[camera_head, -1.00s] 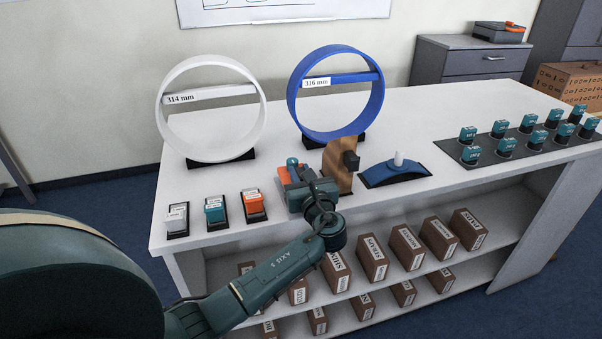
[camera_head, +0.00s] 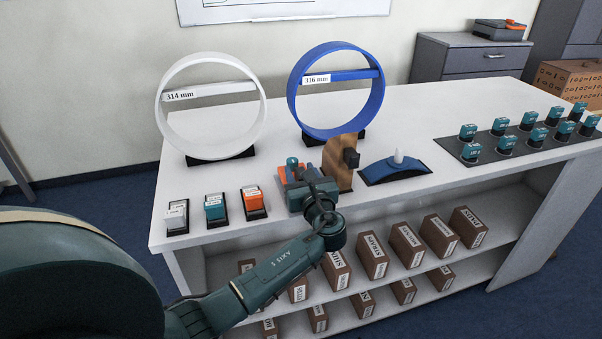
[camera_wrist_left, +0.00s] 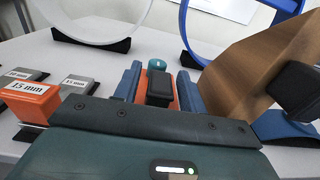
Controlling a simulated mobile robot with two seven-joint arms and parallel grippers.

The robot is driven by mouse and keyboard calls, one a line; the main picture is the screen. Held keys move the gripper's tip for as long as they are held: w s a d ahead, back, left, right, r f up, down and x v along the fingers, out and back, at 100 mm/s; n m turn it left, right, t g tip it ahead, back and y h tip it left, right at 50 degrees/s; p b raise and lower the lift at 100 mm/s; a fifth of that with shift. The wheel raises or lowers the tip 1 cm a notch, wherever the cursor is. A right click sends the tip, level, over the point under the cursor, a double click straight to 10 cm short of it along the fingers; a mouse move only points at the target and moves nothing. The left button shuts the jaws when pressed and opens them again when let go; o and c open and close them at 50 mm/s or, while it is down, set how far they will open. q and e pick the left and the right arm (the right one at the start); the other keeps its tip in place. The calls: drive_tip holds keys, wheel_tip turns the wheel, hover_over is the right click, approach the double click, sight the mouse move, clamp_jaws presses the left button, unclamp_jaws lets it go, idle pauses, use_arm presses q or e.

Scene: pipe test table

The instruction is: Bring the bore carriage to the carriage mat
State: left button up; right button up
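The likely bore carriage (camera_head: 282,174) is a low orange piece with a teal knob, at the table's front left of a wooden arc. In the left wrist view the orange piece (camera_wrist_left: 138,93) bears a black block (camera_wrist_left: 160,88) and a teal knob (camera_wrist_left: 156,65). My left gripper (camera_head: 303,180) is over it. In the wrist view, what look like its two blue fingers stand apart on either side of the block, with orange showing between. I cannot tell any mat for the carriage from the table. My right gripper is not in view.
The wooden arc (camera_head: 334,165) with a black grip stands close right of my gripper. A blue saddle (camera_head: 394,171) lies further right. White (camera_head: 161,105) and blue (camera_head: 293,100) rings stand behind. A dark mat (camera_head: 520,152) holds several teal pieces. Small blocks (camera_head: 215,207) sit left.

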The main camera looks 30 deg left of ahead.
use_arm(q)
drive_tip(key=shift+o, duration=0.5)
drive_tip(key=shift+s+d+f, duration=0.1)
drive_tip(key=shift+s+d, duration=0.1)
drive_tip(key=shift+d, duration=0.05)
drive_tip(key=v, duration=1.2)
drive_tip(key=shift+s+d+b, duration=0.2)
drive_tip(key=shift+s+b, duration=0.05)
drive_tip(key=shift+b, duration=0.2)
